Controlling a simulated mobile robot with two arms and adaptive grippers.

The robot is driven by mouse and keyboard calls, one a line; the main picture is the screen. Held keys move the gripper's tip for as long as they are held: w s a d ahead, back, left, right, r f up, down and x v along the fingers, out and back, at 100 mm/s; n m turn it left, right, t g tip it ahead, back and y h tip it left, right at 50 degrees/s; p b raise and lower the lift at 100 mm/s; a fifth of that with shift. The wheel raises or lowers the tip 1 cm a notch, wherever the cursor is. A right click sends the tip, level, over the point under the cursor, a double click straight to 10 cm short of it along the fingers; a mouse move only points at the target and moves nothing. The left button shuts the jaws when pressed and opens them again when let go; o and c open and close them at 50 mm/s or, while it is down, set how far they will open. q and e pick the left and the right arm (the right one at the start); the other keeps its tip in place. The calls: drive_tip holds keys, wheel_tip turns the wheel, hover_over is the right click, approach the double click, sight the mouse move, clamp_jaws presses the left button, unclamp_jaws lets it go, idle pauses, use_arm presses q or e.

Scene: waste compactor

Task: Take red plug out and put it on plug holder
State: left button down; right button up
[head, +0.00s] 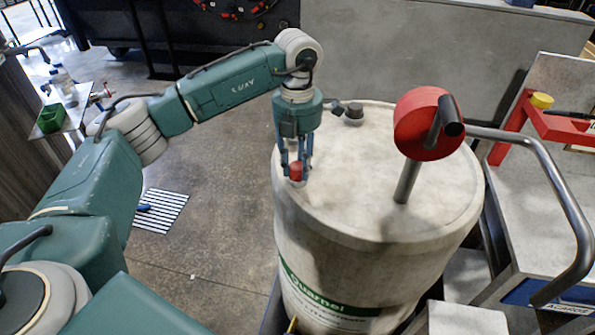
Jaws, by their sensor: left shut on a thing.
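The red plug (296,170) is at the left side of the top of a pale drum (360,215). My left gripper (296,168) points straight down over it, with its fingers around the plug and shut on it. The plug is at the drum's top surface; I cannot tell whether it sits in its hole or is slightly lifted. I cannot make out for certain which thing is the plug holder. My right gripper is not in view.
A red disc with a dark handle (428,125) stands on a metal post on the drum. A small dark cap (353,111) is at the drum's back edge. A curved metal rail (560,190) runs at right. A red rack (560,128) stands on the right bench.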

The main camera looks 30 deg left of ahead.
use_arm(q)
drive_tip(key=n, duration=0.5)
idle(0.3)
drive_tip(key=shift+n+p, duration=0.45)
drive_tip(key=shift+n, duration=0.65)
drive_tip(key=n, duration=0.3)
